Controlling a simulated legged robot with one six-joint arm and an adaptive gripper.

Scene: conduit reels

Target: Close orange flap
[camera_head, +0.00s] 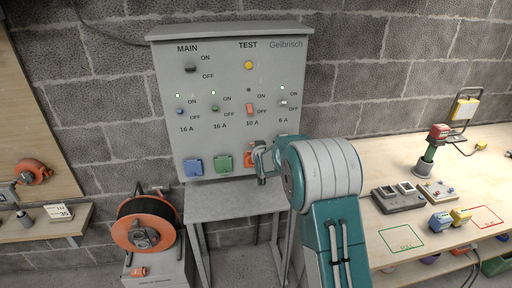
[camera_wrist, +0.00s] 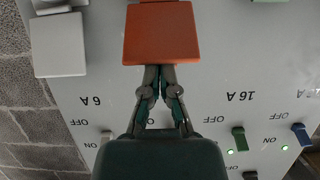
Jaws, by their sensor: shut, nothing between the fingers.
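The orange flap (camera_head: 248,156) is at the lower right of the grey panel (camera_head: 180,100), partly hidden by my gripper in the head view. In the wrist view, which sees the panel upside down, the flap (camera_wrist: 160,34) is a flat orange square at the top middle. My gripper (camera_wrist: 159,70) is shut and empty, its fingertips at the flap's near edge. I cannot tell whether they touch it or how far the flap stands off the panel. In the head view my gripper (camera_head: 262,178) is just in front of the flap.
A blue flap (camera_head: 193,167) and a green flap (camera_head: 224,161) sit left of the orange one. A grey flap (camera_wrist: 59,45) is beside it in the wrist view. A grey table (camera_head: 230,201) stands below. An orange reel (camera_head: 145,225) and a workbench (camera_head: 400,220) flank the panel.

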